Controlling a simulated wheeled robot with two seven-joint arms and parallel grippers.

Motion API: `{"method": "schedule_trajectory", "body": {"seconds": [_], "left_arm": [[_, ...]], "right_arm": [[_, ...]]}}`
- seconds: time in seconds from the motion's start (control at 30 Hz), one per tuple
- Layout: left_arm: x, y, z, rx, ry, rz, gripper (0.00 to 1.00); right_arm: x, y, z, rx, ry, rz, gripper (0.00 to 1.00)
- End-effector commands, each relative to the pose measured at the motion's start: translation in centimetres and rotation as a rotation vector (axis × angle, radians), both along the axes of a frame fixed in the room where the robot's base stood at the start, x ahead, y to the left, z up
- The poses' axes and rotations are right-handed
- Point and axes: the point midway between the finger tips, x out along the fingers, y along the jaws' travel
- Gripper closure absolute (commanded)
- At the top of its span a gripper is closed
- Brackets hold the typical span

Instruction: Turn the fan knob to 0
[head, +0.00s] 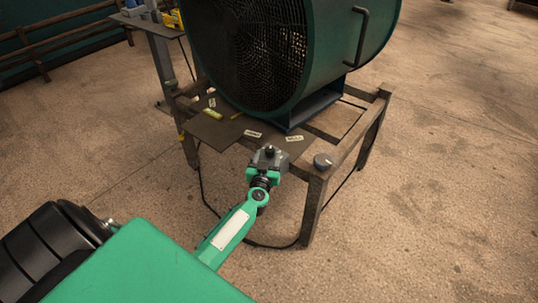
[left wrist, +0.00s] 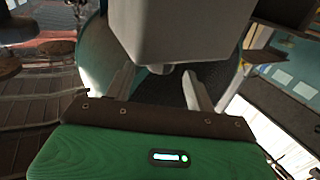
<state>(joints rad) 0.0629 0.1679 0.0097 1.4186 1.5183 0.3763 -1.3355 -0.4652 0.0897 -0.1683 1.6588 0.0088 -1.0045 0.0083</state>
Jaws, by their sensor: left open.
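The green drum fan (head: 330,50) stands on a wooden frame table, its dark mesh grille facing left. A small grey round knob-like piece (head: 323,160) sits at the table's near right corner; I cannot tell whether it is the fan knob. My left gripper (head: 268,152) is at the table's near edge, left of that piece and apart from it. In the left wrist view its two pale fingers (left wrist: 160,84) are spread apart. A large grey block (left wrist: 185,28) fills the top middle there and hides part of the space by the fingers. My right gripper is not in view.
A dark board (head: 220,132) with several small labels lies on the table in front of the fan. The table's wooden legs (head: 313,212) stand close to my left arm. A dark cable hangs below. Open concrete floor (head: 440,180) lies to the right.

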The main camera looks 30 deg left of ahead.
Motion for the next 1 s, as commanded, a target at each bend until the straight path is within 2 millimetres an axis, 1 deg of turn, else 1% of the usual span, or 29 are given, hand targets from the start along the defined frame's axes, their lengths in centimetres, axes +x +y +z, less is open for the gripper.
{"method": "schedule_trajectory", "body": {"seconds": [0.03, 0.2, 0.37, 0.57, 0.6, 0.67, 0.8, 0.83, 1.0], "left_arm": [[0.7, 0.2, -0.1, -0.001, -0.001, 0.000, 0.45], [2.0, 0.8, -0.1, 0.000, -0.001, 0.000, 0.45], [2.4, 1.0, -0.1, 0.000, 0.001, 0.000, 0.45], [2.4, 1.0, 0.0, 0.000, 0.001, 0.000, 0.45], [2.4, 1.0, 0.0, 0.000, 0.001, 0.000, 0.49], [2.4, 1.0, 0.0, 0.000, 0.001, 0.000, 0.60], [2.4, 1.0, 0.0, 0.000, 0.001, 0.000, 0.88], [2.4, 1.0, 0.0, 0.000, 0.001, 0.000, 0.89], [2.4, 1.0, 0.0, -0.001, 0.001, 0.004, 0.89]], "right_arm": [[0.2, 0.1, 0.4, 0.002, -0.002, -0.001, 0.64], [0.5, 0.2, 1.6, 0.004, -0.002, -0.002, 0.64], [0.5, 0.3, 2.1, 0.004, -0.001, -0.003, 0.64], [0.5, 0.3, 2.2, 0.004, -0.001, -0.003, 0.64], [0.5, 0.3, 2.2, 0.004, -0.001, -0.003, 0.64], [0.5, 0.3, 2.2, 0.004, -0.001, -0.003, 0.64], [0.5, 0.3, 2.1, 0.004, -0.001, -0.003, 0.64], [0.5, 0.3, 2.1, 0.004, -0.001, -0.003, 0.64], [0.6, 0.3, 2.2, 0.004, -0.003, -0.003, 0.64]]}}
